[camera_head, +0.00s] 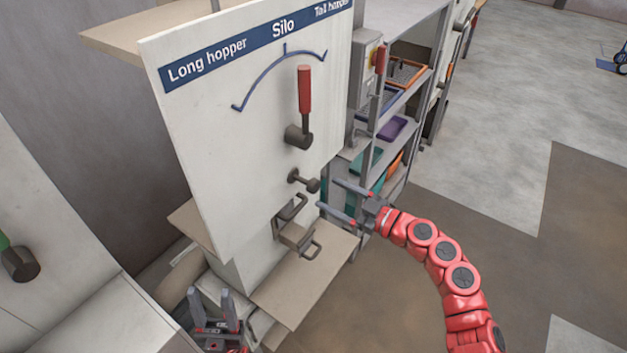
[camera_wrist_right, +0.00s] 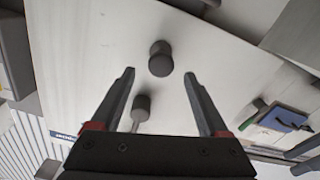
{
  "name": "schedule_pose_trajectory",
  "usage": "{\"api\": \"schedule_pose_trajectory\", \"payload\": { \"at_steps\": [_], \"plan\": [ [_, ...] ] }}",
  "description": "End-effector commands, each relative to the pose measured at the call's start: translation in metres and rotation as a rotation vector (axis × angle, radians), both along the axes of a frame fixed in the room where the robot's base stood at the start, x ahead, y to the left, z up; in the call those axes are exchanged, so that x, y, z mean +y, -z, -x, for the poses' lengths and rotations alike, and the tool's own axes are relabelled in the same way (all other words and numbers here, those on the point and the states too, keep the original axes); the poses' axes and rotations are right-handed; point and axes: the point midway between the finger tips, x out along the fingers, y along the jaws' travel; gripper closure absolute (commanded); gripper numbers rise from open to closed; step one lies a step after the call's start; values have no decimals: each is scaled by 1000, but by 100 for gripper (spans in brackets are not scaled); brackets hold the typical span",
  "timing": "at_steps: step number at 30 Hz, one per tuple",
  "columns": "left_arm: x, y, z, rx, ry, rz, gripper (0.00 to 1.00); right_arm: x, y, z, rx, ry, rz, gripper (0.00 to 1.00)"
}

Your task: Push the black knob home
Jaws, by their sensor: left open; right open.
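The black knob (camera_head: 312,186) stands out on a short stem from the white panel (camera_head: 215,150), below the red-handled lever (camera_head: 304,90). In the right wrist view the black knob (camera_wrist_right: 160,58) shows nearly end-on, just beyond and between the fingertips. My right gripper (camera_head: 328,194) is open and empty, pointing at the panel just right of the knob in the head view. It also shows in the right wrist view (camera_wrist_right: 159,73). My left gripper (camera_head: 211,292) is open and empty, low in the head view, fingers pointing up.
A dark bracket (camera_head: 290,212) and a handled latch (camera_head: 308,245) sit below the knob, above a tan shelf (camera_head: 305,275). The lever's dark hub (camera_head: 298,136) is above the knob. A rack with trays (camera_head: 392,128) stands to the right. Open floor lies further right.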

Motion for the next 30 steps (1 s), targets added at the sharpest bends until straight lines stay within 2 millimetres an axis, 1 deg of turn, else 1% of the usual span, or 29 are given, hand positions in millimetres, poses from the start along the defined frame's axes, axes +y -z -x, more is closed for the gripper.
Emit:
{"api": "schedule_pose_trajectory", "payload": {
  "at_steps": [1,4,9,14,21,23,27,29,30],
  "plan": [
    [0,-5,0,0,0,0,50,11,-3,-6,2,-3,-4,22],
    [0,-9,0,0,0,0,50,27,-3,-18,1,-2,-2,22],
    [0,-13,0,0,0,0,50,44,-1,-32,1,0,-2,22],
    [0,-14,0,0,0,0,50,50,1,-36,2,1,1,22],
    [0,-13,0,0,0,0,50,51,1,-37,2,1,1,22],
    [0,-13,0,0,0,0,50,51,1,-37,1,0,0,31],
    [0,-14,0,0,0,0,50,51,1,-37,1,0,0,56],
    [0,-14,0,0,0,0,50,51,1,-37,1,0,0,67],
    [0,-13,0,0,0,0,50,51,1,-37,1,0,0,74]
  ]
}}
